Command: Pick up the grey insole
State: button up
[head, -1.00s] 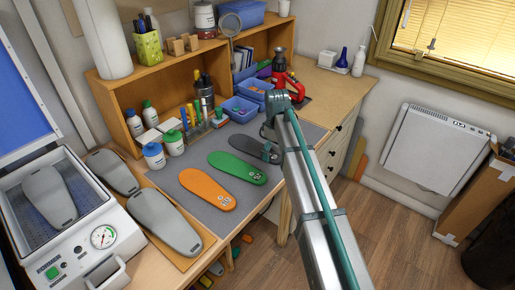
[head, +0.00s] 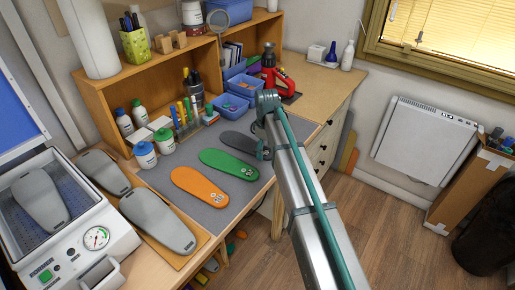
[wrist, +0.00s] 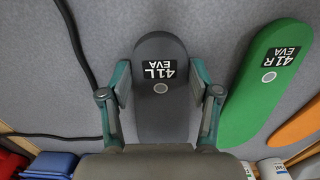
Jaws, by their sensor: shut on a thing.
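The dark grey insole (head: 240,142) lies on the grey mat (head: 213,215), beyond the green insole (head: 229,164) and the orange insole (head: 199,187). In the wrist view the grey insole (wrist: 160,105) shows a black "41L EVA" label and a small round mark. My gripper (wrist: 160,82) has one finger along each long side of it and is shut on it. In the head view my gripper (head: 262,150) is at the insole's right end, partly hidden by my arm. The insole looks flat; I cannot tell any lift.
The green insole (wrist: 262,85) is close to the right of my gripper in the wrist view. A black cable (wrist: 80,45) lies on the left. Grey shoe-shaped forms (head: 157,221) are at the left.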

jog(key=shift+r, duration=0.1)
jog(key=shift+r, duration=0.5)
jog(key=s+a+r+b, duration=0.3)
jog(key=s+r+b, duration=0.1)
jog(key=s+r, duration=0.7)
jog(key=s, duration=0.2)
jog(key=shift+s+r, duration=0.35)
jog(key=shift+r, duration=0.05)
